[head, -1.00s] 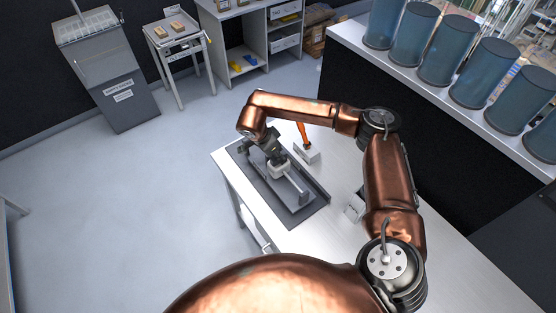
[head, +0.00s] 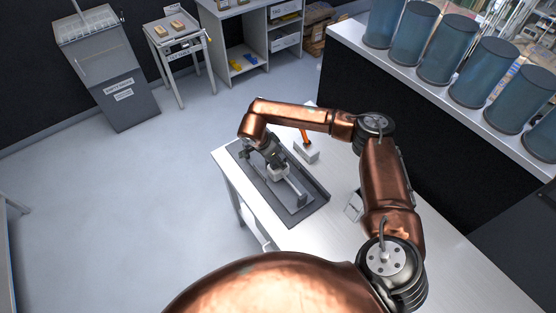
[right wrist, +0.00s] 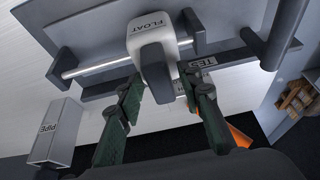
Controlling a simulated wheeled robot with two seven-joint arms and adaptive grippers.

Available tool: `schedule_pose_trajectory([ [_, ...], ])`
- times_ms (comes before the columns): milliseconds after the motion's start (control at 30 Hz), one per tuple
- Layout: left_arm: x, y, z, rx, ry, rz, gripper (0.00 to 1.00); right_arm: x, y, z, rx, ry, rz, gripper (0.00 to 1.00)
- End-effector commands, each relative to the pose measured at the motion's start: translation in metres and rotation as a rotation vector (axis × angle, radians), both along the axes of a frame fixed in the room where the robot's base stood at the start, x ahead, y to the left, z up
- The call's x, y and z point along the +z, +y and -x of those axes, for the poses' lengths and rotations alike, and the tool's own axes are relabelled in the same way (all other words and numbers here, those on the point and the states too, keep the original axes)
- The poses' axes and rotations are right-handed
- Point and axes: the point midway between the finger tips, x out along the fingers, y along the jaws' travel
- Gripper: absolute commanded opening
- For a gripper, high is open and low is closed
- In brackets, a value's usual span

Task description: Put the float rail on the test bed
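The white float (right wrist: 158,35), marked FLOAT, has a dark block on its near side and sits on a thin metal rail (right wrist: 95,68). In the head view the float (head: 279,174) and rail lie over the dark grey test bed (head: 318,196) on the table, partly hidden by my arm. The test bed (right wrist: 245,58) also shows in the right wrist view with a partly covered label. My right gripper (right wrist: 163,82) is at the float. Its green-padded fingers are spread on either side of the dark block, with visible gaps. My left gripper is not in view.
A white box marked PIPE (right wrist: 56,130) stands on the table beside the test bed. A grey-white block (head: 307,152) with an orange handle stands behind it. Blue cylinders (head: 447,62) line the counter at right.

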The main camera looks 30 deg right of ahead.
Motion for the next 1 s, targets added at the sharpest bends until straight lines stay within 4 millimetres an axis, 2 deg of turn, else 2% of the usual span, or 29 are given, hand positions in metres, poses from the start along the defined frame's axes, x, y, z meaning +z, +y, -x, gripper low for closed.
schedule_pose_trajectory([
  [367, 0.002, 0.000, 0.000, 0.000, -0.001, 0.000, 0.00, 0.006, 0.001, -0.001, 0.001, -0.002, 0.000, 0.35],
  [467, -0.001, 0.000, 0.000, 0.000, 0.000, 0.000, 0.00, 0.018, 0.007, 0.000, 0.002, -0.003, -0.002, 0.35],
  [800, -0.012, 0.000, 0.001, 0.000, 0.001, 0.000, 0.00, 0.082, 0.033, 0.004, 0.000, -0.003, 0.000, 0.35],
  [1000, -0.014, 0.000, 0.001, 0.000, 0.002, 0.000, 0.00, 0.106, 0.043, 0.006, -0.001, -0.001, 0.000, 0.35],
])
